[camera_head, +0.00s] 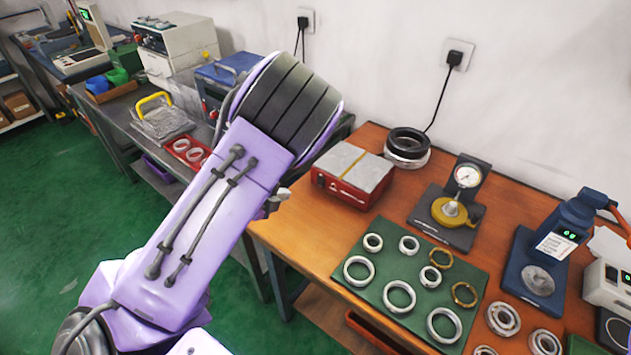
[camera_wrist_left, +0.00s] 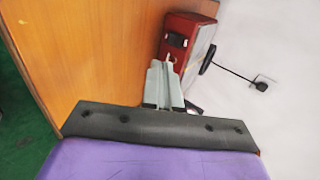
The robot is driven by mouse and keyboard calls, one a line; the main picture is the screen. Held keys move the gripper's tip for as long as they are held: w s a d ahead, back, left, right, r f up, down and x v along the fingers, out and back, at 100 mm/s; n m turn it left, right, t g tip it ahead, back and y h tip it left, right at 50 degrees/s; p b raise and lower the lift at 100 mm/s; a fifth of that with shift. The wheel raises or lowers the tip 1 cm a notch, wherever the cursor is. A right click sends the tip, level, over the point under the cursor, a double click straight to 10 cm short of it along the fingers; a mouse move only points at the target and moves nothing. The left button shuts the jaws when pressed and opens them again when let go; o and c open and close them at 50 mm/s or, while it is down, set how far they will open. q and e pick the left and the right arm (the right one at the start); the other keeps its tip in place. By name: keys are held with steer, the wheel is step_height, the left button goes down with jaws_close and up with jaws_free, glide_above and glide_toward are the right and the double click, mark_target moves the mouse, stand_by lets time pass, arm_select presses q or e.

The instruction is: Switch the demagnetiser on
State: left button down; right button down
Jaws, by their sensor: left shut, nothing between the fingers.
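The demagnetiser is a low red box (camera_head: 347,190) with a grey two-part top, on the left part of the wooden table in the head view. In the left wrist view its red end (camera_wrist_left: 190,24) is at the top, with a black switch (camera_wrist_left: 177,40) on it. My left gripper (camera_head: 276,201) is mostly hidden behind my forearm in the head view, left of the box. In the left wrist view its fingers (camera_wrist_left: 168,64) are shut and empty, with the tips just short of the switch; contact cannot be told. My right gripper is out of view.
A green mat (camera_head: 378,287) with several metal rings lies in front of the demagnetiser. A dial gauge stand (camera_head: 463,205) is to its right, and black rings (camera_head: 407,145) are stacked behind it. The table's left front corner is bare.

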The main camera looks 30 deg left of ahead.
arm_select(q)
steer(key=p, duration=0.2)
glide_toward(319, 185)
steer(key=f, duration=0.1)
steer(key=w+f, duration=0.1)
steer(key=shift+f, duration=0.3)
steer(key=w, duration=0.1)
steer(key=w+p, duration=0.1)
steer(key=w, duration=0.1)
steer(key=shift+d+f, duration=0.15)
steer(key=shift+f, duration=0.05)
steer(key=shift+w+f, duration=0.2)
steer(key=shift+w, duration=0.4)
